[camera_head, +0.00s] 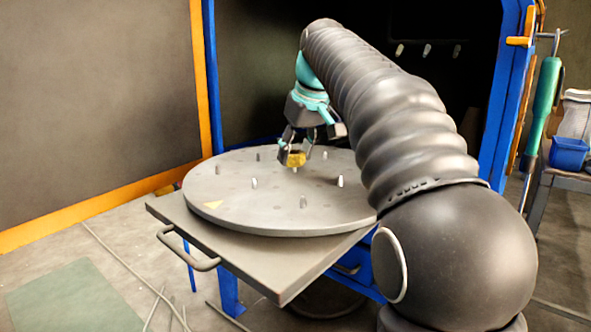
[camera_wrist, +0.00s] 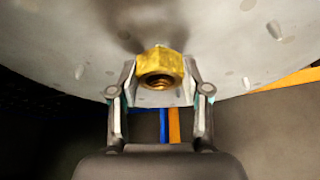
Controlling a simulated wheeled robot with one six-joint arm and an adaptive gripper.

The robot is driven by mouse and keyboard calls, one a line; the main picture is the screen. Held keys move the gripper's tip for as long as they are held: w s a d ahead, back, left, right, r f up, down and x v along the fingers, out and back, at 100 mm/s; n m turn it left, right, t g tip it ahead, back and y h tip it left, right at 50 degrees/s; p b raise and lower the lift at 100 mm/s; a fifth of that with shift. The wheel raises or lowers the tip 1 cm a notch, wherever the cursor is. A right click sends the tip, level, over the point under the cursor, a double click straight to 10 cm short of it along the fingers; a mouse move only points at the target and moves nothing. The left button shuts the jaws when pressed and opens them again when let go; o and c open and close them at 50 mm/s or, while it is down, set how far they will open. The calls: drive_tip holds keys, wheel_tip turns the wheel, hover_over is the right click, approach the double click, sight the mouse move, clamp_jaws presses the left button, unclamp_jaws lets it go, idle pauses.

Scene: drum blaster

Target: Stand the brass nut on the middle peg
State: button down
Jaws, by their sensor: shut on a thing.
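The brass nut (camera_head: 296,159) is a yellow six-sided nut over the round grey disc (camera_head: 240,215). My gripper (camera_head: 297,155) is shut on it, with a finger at each side. In the wrist view the nut (camera_wrist: 172,66) sits between the fingertips, its dark threaded hole facing the camera. A short pale peg (camera_head: 294,170) shows just under the nut in the head view and looks like the middle peg. Its top is hidden by the nut, and I cannot tell whether they touch.
Several other pale pegs stand around it on the disc, among them one at left (camera_head: 219,169), one at front (camera_head: 303,202) and one at right (camera_head: 340,181). A blue cabinet frame (camera_head: 497,130) stands behind at right.

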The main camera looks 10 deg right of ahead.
drive_tip(key=shift+f+b, duration=0.45)
drive_tip(key=shift+f, duration=0.45)
drive_tip(key=shift+r, duration=0.1)
drive_tip(key=c, duration=0.5)
unclamp_jaws()
drive_tip(key=p+v, duration=0.4)
drive_tip(key=v, duration=0.8)
